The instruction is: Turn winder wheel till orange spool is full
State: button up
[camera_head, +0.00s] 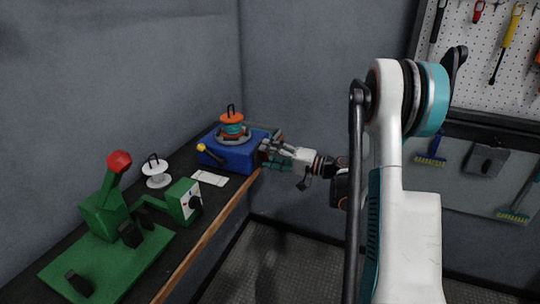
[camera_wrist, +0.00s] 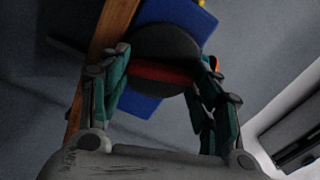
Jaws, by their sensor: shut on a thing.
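The blue winder (camera_head: 228,158) stands on the workbench near the wall corner. The orange spool (camera_head: 231,117) sits upright on top of it, with teal winding around its middle and a black loop above. How full it is cannot be told. My gripper (camera_head: 268,149) is at the winder's right side. In the wrist view, the dark round winder wheel (camera_wrist: 170,42) with a red bar across it lies between my fingers (camera_wrist: 163,62). My gripper is shut on the wheel. In the head view, the gripper hides most of the wheel.
A yellow-tipped lever (camera_head: 203,148) sticks out at the winder's left. A white spool (camera_head: 157,171), a white card (camera_head: 210,178) and a green press with a red knob (camera_head: 119,163) are on the bench (camera_head: 190,252). The floor beside it is clear.

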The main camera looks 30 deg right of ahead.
jog(key=shift+f+m, duration=0.1)
jog(key=shift+m, duration=1.5)
jog(key=o, duration=1.1)
jog(key=shift+c, duration=0.2)
jog(key=shift+s+d, duration=0.1)
jog(key=shift+d, duration=0.05)
jog(key=v, duration=1.1)
jog(key=shift+s+d, duration=0.25)
jog(key=shift+s, duration=0.05)
